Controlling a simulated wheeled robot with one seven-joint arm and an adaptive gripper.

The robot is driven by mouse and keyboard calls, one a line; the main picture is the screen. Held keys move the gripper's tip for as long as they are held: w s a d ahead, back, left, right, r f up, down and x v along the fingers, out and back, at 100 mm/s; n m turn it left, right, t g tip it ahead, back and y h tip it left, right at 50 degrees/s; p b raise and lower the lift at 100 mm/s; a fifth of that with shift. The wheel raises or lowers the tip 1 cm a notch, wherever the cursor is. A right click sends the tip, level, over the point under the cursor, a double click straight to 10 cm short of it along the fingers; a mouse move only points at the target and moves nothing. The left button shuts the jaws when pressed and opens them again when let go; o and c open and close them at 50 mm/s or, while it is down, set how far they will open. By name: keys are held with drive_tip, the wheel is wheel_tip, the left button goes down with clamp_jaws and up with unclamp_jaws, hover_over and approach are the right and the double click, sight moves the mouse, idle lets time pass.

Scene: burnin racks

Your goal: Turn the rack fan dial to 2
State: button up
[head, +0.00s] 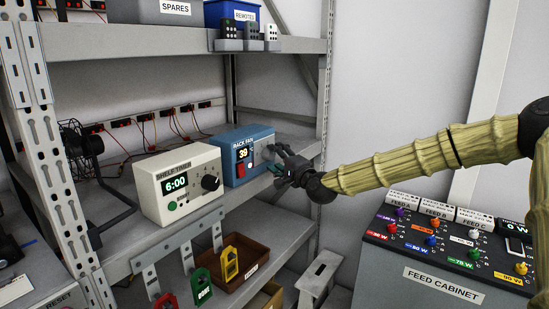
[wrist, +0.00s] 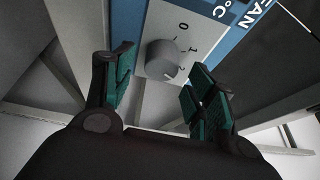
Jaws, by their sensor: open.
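The blue rack fan box (head: 229,172) stands on the middle shelf, with a display reading 39 and a red switch on its front. Its grey round dial (wrist: 163,59) shows in the wrist view on a pale plate with the marks 0, 1 and 2 beside it. I cannot tell for sure which mark the dial points at. My gripper (head: 272,163) is at the right part of the box front and hides the dial in the head view. In the wrist view my gripper (wrist: 158,80) is open, one green-padded finger on each side of the dial, with gaps visible.
A cream shelf timer (head: 165,205) reading 6:00 stands just left of the fan box. Several coloured tags hang below the shelf edge, near a brown bin (head: 262,252). A feed cabinet (head: 445,283) with several knobs stands at the right. The upper shelf (head: 150,42) runs above.

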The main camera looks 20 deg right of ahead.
drive_tip(key=v, duration=1)
drive_tip(key=shift+s, duration=0.1)
drive_tip(key=s+a+f+n+g, duration=0.2)
drive_tip(key=a+f, duration=0.2)
drive_tip(key=f, duration=0.6)
drive_tip(key=s+a+f+n+g, duration=0.1)
drive_tip(key=s+a+f+g, duration=0.2)
drive_tip(key=f, duration=0.6)
drive_tip(key=s+a+f+n+g, duration=0.2)
drive_tip(key=s+f, duration=0.4)
drive_tip(key=f, duration=0.4)
drive_tip(key=s+a+f+n+g, duration=0.2)
drive_tip(key=s+a+f+g, duration=0.1)
drive_tip(key=s+f, duration=0.5)
drive_tip(key=s+d+f+n+g+h, duration=0.1)
drive_tip(key=s+f+n+g, duration=0.1)
drive_tip(key=s+f, duration=0.4)
drive_tip(key=s+d+f+n+g+h, duration=0.2)
drive_tip(key=s+f, duration=0.5)
drive_tip(key=s, duration=0.8)
drive_tip(key=s+d+f+n+g+h, duration=0.1)
drive_tip(key=s+f+n+g, duration=0.2)
drive_tip(key=s+f, duration=0.3)
drive_tip(key=s+g, duration=0.1)
drive_tip(key=s, duration=0.4)
drive_tip(key=shift+s+d+f+n+h, duration=0.25)
drive_tip(key=shift+s+f+n+h, duration=0.05)
drive_tip(key=shift+s+h, duration=0.1)
